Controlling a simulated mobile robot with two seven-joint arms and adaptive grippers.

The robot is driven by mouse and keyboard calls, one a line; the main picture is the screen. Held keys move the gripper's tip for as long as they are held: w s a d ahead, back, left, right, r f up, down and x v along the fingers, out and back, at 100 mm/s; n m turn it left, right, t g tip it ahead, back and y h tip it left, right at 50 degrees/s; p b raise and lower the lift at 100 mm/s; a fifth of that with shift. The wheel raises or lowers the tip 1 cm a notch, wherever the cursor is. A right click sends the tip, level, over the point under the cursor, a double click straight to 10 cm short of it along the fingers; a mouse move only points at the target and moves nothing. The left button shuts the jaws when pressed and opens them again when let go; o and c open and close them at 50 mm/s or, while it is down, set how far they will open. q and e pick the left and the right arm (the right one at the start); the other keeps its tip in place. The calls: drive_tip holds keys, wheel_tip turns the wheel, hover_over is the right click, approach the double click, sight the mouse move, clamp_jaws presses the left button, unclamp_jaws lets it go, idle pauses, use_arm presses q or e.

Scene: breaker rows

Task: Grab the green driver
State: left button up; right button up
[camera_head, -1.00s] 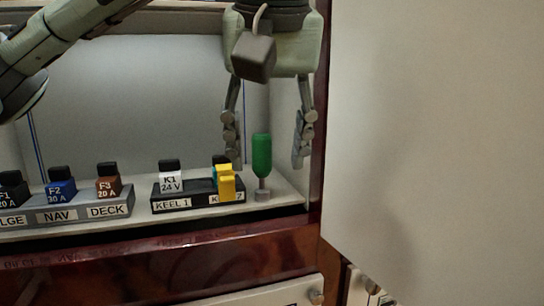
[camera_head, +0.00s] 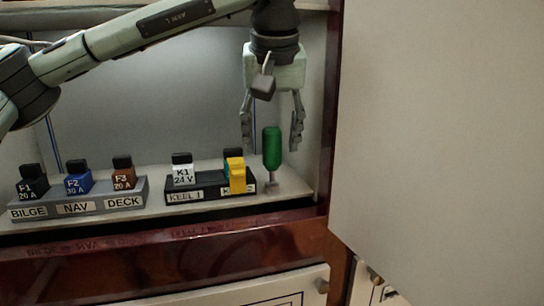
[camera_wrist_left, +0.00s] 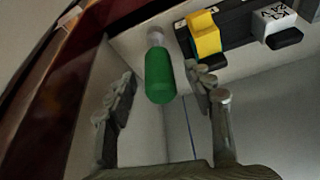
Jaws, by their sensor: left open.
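The green driver (camera_head: 272,148) stands upright, handle up, on a small grey base at the right end of the shelf. My left gripper (camera_head: 271,147) points down over it, open, with one finger on each side of the handle in the head view. In the left wrist view the green driver (camera_wrist_left: 159,77) shows between the two spread fingers of the left gripper (camera_wrist_left: 160,95), closer to the right-hand finger. I see no clear contact. My right gripper is not in view.
A yellow piece (camera_head: 236,175) on the black KEEL block (camera_head: 211,192) stands just left of the driver. The grey block (camera_head: 78,206) with several breakers is further left. The cabinet's red-brown side post (camera_head: 330,120) and a pale door (camera_head: 430,140) are close on the right.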

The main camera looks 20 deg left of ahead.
use_arm(q)
drive_tip(key=shift+x, duration=1.15)
clamp_jaws()
